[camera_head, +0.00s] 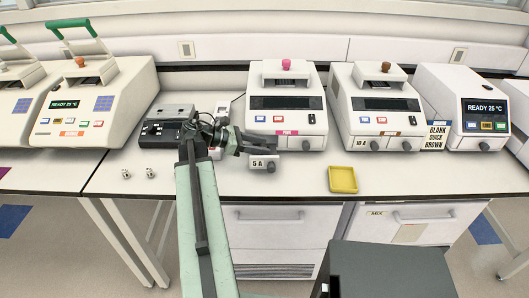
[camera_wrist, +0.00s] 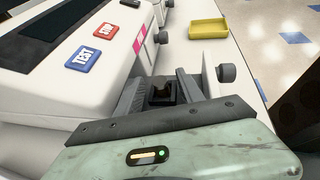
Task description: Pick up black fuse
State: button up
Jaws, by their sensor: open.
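My gripper (camera_head: 276,143) is open over a pulled-out white drawer (camera_head: 258,163) marked "5 A", at the front of the cycler with the pink knob. In the wrist view its two grey fingers (camera_wrist: 164,85) stand apart. Between them is a small dark block (camera_wrist: 162,95), which looks like the black fuse in the drawer. I cannot tell whether the fingers touch it. The drawer's front panel with a dark knob (camera_wrist: 227,73) is just right of the fingers. The gripper body hides the near part of the drawer.
A yellow tray (camera_head: 343,179) lies on the bench right of the drawer. The pink-knob cycler (camera_head: 286,87) stands behind my gripper, with another cycler (camera_head: 376,100) to its right. A grey box device (camera_head: 163,131) stands left. The bench front has clear room.

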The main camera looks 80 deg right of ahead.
grip_shut()
jog(key=shift+r, duration=0.1)
notch_tip(320, 180, up, 10)
jog(key=p, duration=1)
